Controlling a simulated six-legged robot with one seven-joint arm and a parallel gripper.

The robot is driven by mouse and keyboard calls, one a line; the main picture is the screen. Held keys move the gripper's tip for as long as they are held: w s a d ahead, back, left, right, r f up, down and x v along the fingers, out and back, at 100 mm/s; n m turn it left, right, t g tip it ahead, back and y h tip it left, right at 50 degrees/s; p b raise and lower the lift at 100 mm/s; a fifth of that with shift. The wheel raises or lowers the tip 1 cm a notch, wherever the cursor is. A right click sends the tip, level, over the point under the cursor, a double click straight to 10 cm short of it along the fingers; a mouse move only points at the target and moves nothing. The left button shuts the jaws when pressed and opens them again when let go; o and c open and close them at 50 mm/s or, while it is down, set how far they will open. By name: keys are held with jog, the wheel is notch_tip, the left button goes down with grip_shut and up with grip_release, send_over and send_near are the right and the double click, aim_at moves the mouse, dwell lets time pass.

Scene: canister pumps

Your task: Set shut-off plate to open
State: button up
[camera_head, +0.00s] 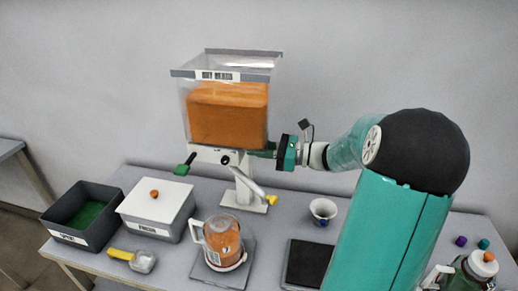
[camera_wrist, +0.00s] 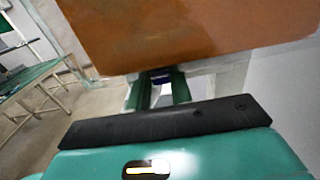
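The clear hopper (camera_head: 228,112) with orange contents stands on a white stand at the back of the table. My gripper (camera_head: 264,152) reaches in from the right, just under the hopper's right edge. In the wrist view its two green fingers (camera_wrist: 162,92) are apart, with a gap between them. I cannot make out the shut-off plate for certain.
A clear jug (camera_head: 222,241) with orange contents stands on a grey pad below the outlet. A yellow-handled lever (camera_head: 268,198) sticks out near the stand. A white cup (camera_head: 322,211), a lidded bin (camera_head: 155,208), an open bin (camera_head: 82,216) and a scoop (camera_head: 135,260) stand around.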

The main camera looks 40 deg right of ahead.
grip_shut()
jog(key=shift+v, duration=1.75)
jog(key=o, duration=0.9)
grip_release()
jog(key=shift+s+d, duration=0.1)
jog(key=v, duration=1.3)
jog(key=shift+s+d, duration=0.15)
jog(key=shift+s, duration=0.05)
